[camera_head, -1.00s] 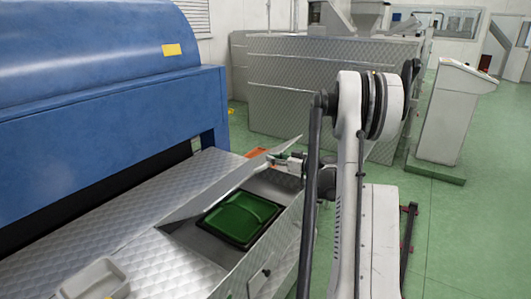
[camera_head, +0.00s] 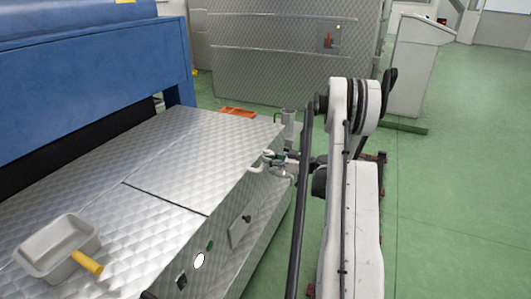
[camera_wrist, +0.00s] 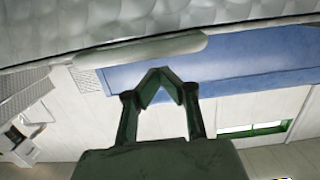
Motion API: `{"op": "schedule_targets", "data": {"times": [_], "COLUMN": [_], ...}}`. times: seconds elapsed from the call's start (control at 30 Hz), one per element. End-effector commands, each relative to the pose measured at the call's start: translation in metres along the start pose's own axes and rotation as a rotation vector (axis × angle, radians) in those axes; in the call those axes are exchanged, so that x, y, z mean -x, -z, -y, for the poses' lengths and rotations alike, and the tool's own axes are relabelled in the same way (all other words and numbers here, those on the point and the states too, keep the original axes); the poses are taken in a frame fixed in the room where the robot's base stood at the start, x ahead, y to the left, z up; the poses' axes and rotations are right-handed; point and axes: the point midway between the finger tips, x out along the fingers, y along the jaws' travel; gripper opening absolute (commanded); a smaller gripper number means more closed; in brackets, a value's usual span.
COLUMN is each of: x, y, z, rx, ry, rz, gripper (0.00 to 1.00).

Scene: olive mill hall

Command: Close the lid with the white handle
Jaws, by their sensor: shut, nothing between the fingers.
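The quilted metal lid (camera_head: 200,155) lies flat, level with the top around it, and thin seams show at its edge. The green tray under it is hidden. The white handle (camera_head: 256,168) is at the lid's right front edge in the head view; in the wrist view it is a pale rounded bar (camera_wrist: 145,50) along the edge of the metal. My gripper (camera_head: 272,157) is beside the handle, small in the head view. In the wrist view its fingertips (camera_wrist: 160,72) meet just below the bar, shut and empty. I cannot tell if they touch it.
A pale tray (camera_head: 40,262) with a yellow-handled tool (camera_head: 87,262) stands on the worktop at the left. An orange item (camera_head: 237,112) lies beyond the lid. A blue machine (camera_head: 100,75) borders the worktop. Green floor (camera_head: 440,200) is open at the right.

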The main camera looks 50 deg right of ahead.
Motion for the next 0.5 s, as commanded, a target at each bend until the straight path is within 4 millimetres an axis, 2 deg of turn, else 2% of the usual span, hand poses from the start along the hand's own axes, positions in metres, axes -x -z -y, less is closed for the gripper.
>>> {"op": "schedule_targets", "data": {"times": [0.03, 0.2, 0.5], "x": [-0.001, -0.002, -0.002], "y": [-0.011, -0.029, -0.041], "z": [-0.003, -0.007, -0.007], "rx": [0.000, 0.001, 0.001], "ry": [0.000, 0.000, 0.003], "rz": [0.000, 0.004, 0.006], "gripper": [0.00, 0.00, 0.00]}}
